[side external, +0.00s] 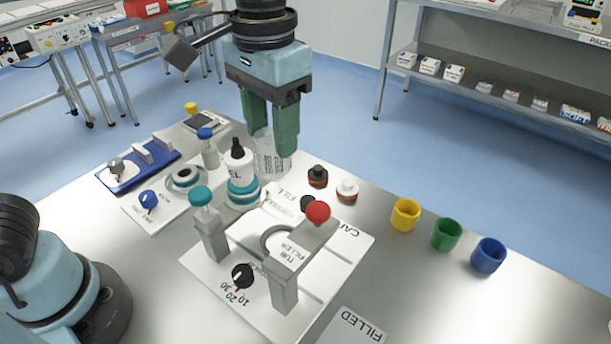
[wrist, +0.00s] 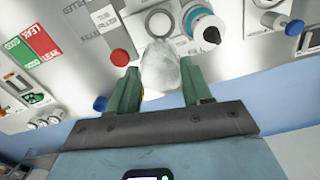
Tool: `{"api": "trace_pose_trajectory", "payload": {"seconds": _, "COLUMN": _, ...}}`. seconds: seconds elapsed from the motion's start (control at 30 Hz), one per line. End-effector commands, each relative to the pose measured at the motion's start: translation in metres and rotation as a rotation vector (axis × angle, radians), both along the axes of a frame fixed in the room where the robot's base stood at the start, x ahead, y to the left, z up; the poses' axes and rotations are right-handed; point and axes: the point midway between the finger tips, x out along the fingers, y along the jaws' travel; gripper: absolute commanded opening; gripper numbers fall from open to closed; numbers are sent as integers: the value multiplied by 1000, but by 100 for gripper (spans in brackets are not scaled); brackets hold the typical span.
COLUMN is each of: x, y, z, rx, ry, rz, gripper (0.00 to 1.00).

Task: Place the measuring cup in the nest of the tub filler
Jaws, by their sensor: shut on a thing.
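The measuring cup (side external: 268,160) is clear with printed markings and is held between the green fingers of my gripper (side external: 272,146). In the wrist view the cup (wrist: 160,70) shows as a cloudy clear shape between the two fingertips (wrist: 161,78). The tub filler (side external: 345,245) is a white-based station with a grey bridge and a red knob (side external: 318,211). Its nest, a grey ring (side external: 268,238), lies under the bridge and is partly hidden by it. The gripper and cup are beyond the filler, behind its nest in the side view. The cup's bottom is partly hidden there.
A dark-capped white bottle (side external: 238,165) stands on a teal-ringed station just left of the cup. A teal-knobbed post (side external: 202,198) stands left of the nest. Yellow, green and blue cups (side external: 447,234) stand at the right.

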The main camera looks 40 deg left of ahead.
Motion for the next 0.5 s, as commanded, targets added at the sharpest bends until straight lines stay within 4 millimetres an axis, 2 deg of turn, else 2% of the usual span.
{"api": "trace_pose_trajectory", "payload": {"seconds": 0.5, "x": 0, "y": 0, "z": -94, "rx": 0, "ry": 0, "rz": -1, "gripper": 24}}
